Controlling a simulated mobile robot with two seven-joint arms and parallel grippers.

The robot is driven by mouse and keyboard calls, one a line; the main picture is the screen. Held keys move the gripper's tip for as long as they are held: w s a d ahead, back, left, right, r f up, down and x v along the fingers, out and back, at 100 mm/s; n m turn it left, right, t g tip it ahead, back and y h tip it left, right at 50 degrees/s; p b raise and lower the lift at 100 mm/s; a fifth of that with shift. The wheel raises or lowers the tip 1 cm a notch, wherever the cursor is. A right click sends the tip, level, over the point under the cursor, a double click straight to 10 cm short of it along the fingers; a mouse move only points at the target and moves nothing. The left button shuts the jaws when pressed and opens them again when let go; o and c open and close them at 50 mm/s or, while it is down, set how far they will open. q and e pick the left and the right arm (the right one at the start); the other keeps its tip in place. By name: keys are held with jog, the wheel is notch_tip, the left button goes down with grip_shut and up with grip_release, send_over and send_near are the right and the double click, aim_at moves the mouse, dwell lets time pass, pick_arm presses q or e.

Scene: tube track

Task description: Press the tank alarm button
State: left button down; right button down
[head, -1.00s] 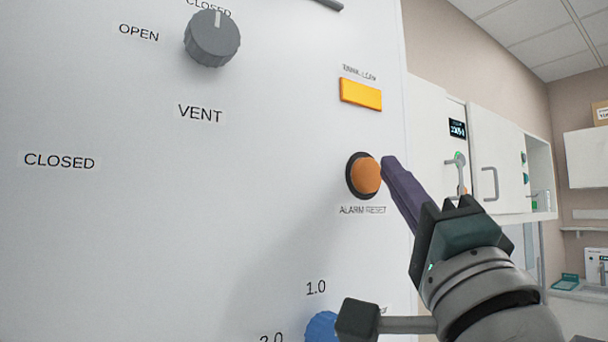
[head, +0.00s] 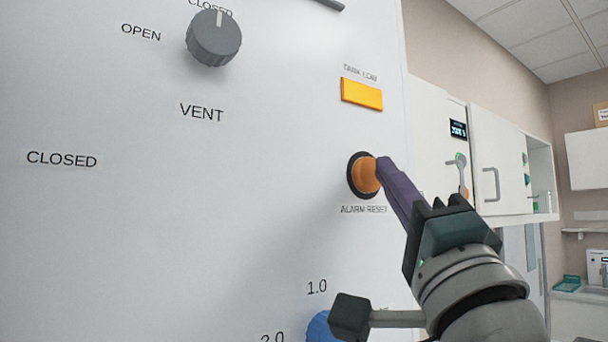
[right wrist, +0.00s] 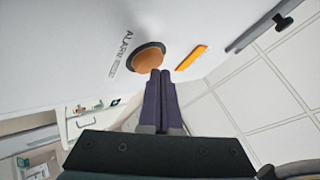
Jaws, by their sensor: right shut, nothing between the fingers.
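The orange alarm reset button (head: 362,175) sits in a dark ring on the white panel, above the label "ALARM RESET". It also shows in the right wrist view (right wrist: 148,60). My right gripper (head: 381,166) is shut and empty. In the head view its purple fingertips overlap the right part of the button. In the right wrist view the fingertips (right wrist: 160,73) lie at the button's lower edge; I cannot tell whether they touch it. My left gripper is not in view.
A lit amber lamp (head: 361,94) is above the button. A grey vent knob (head: 213,38) is at the upper left of the panel (head: 120,230), and a blue knob (head: 319,328) is below. White cabinets (head: 497,165) stand behind at the right.

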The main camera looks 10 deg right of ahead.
jog(key=shift+w+a, duration=0.2)
jog(key=shift+w, duration=0.3)
dwell(0.3)
jog(key=shift+s, duration=0.1)
jog(key=shift+s+d, duration=0.3)
jog(key=shift+s, duration=0.5)
jog(key=shift+s+d+p, duration=0.3)
jog(key=shift+s, duration=0.5)
jog(key=shift+s+d+p, duration=0.25)
jog(key=shift+s+p, duration=0.1)
jog(key=shift+s, duration=0.45)
jog(key=shift+s+d+p, duration=0.3)
jog(key=shift+s, duration=0.5)
